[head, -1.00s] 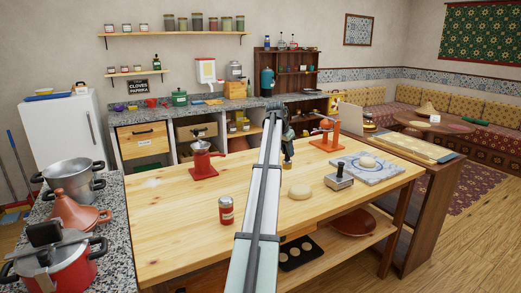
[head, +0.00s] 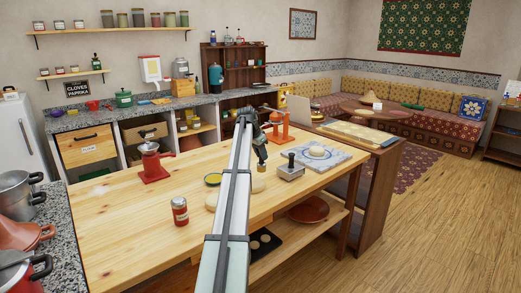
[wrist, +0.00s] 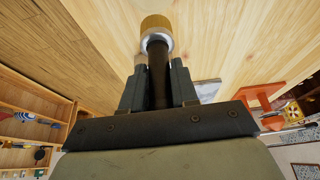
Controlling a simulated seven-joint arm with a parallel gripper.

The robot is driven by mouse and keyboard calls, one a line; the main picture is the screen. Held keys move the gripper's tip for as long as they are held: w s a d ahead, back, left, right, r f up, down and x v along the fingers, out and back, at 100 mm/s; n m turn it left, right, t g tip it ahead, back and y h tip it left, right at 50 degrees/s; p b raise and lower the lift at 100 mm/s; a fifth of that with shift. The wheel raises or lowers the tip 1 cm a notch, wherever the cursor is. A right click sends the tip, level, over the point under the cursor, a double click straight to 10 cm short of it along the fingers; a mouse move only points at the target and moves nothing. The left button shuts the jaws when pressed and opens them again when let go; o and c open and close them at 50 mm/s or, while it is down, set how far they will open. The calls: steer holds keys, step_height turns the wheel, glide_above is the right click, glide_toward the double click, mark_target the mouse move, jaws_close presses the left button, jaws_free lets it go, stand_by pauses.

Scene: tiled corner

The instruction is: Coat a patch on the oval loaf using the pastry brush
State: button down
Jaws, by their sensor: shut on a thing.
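My gripper (wrist: 159,82) is shut on the pastry brush (wrist: 157,28), which has a dark handle, silver collar and tan bristles in the wrist view. In the head view my gripper (head: 262,158) is above the wooden worktop, and the brush is too small to make out clearly. I cannot tell which is the oval one, or whether the bristles touch anything.
A metal press (head: 291,168) and tiled board (head: 335,160) with a round loaf (head: 317,151) are right. The worktop's left front (head: 115,235) is clear.

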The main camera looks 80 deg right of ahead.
mark_target(259, 163)
steer(key=shift+f, duration=1.6)
steer(key=shift+w+a+f, duration=0.35)
steer(key=shift+w+f, duration=0.05)
steer(key=shift+f, duration=0.1)
steer(key=shift+w+a, duration=0.95)
steer(key=shift+w, duration=0.2)
steer(key=shift+w+a, duration=0.95)
steer(key=shift+w, duration=0.2)
steer(key=shift+s+d, duration=1.15)
steer(key=shift+s, duration=0.2)
steer(key=shift+s+d, duration=1.15)
steer(key=shift+s, duration=0.2)
steer(key=shift+s+a, duration=0.15)
steer(key=shift+a, duration=0.15)
steer(key=shift+w+a, duration=1.1)
steer(key=shift+w, duration=0.3)
steer(key=shift+w+a, duration=1.1)
steer(key=shift+w, duration=0.25)
steer(key=shift+s+d, duration=1.2)
steer(key=shift+s, duration=0.2)
steer(key=shift+s+d, duration=1.15)
steer(key=shift+s, duration=0.2)
steer(key=shift+r, duration=4)
steer(key=shift+w, duration=0.15)
